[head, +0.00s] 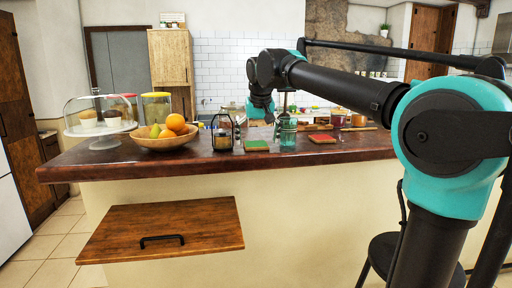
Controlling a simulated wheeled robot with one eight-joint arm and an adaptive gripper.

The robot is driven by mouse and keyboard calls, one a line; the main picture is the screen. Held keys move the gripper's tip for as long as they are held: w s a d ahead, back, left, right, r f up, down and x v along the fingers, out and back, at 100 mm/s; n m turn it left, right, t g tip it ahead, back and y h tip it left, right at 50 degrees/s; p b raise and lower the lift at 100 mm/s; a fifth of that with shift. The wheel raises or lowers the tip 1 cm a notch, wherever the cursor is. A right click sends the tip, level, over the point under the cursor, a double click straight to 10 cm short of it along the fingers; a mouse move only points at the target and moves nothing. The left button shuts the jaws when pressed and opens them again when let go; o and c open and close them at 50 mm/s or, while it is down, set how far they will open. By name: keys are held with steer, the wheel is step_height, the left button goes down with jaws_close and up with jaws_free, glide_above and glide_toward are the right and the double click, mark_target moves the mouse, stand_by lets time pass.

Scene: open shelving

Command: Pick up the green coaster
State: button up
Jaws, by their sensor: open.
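The green coaster (256,145) lies flat on the dark wooden counter (200,160), near its front edge. It is small and square in the head view, with a green top and a light wooden rim. My gripper (266,116) hangs from the end of my arm above and slightly right of the coaster, apart from it. It looks empty, with its jaws open, though its fingers are small and dark here.
A teal glass (288,134) stands just right of the coaster, and a dark lantern (222,132) just left. Farther right lies a red coaster (322,138). A fruit bowl (160,142) and a glass-domed cake stand (101,130) are at left.

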steer(key=shift+w+f, duration=0.15)
steer(key=shift+f, duration=0.2)
steer(key=shift+c, duration=0.4)
steer(key=c, duration=1)
steer(key=shift+r, duration=0.15)
